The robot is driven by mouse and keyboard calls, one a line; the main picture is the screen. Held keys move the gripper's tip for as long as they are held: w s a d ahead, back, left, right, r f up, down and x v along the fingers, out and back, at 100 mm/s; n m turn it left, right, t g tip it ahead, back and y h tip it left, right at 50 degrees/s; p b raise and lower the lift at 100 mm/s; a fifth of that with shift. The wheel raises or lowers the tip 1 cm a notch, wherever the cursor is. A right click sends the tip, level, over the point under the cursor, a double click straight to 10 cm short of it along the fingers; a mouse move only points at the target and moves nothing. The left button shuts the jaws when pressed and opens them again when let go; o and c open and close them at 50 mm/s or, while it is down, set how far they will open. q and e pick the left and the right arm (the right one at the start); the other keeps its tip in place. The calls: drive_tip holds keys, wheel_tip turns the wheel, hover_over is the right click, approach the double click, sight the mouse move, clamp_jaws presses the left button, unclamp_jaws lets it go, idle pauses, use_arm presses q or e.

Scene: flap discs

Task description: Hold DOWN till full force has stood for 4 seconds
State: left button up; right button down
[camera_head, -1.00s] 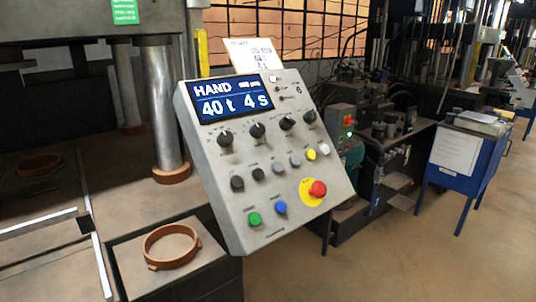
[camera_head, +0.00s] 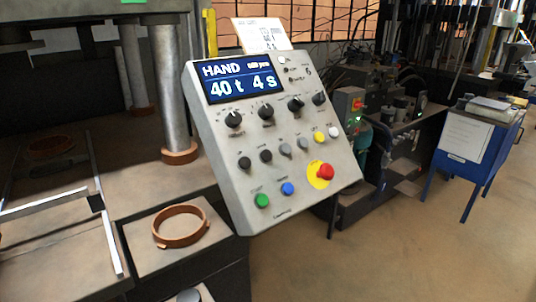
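The grey control panel (camera_head: 285,193) stands tilted in the middle of the head view. Its blue display (camera_head: 242,78) reads HAND, 40 t and 4 s, with smaller text too blurred to read. Two black push buttons, one on the left (camera_head: 244,163) and one beside it (camera_head: 265,155), sit below the row of black knobs. The small labels are too blurred to tell which button is DOWN. Nothing is seen touching any button. Neither of my grippers is in view.
A red emergency button on a yellow disc (camera_head: 313,182), a green button (camera_head: 261,200) and a blue button (camera_head: 287,188) sit low on the panel. A brown ring (camera_head: 180,240) lies on a block at left. A blue stand (camera_head: 474,150) is at right; open floor lies before it.

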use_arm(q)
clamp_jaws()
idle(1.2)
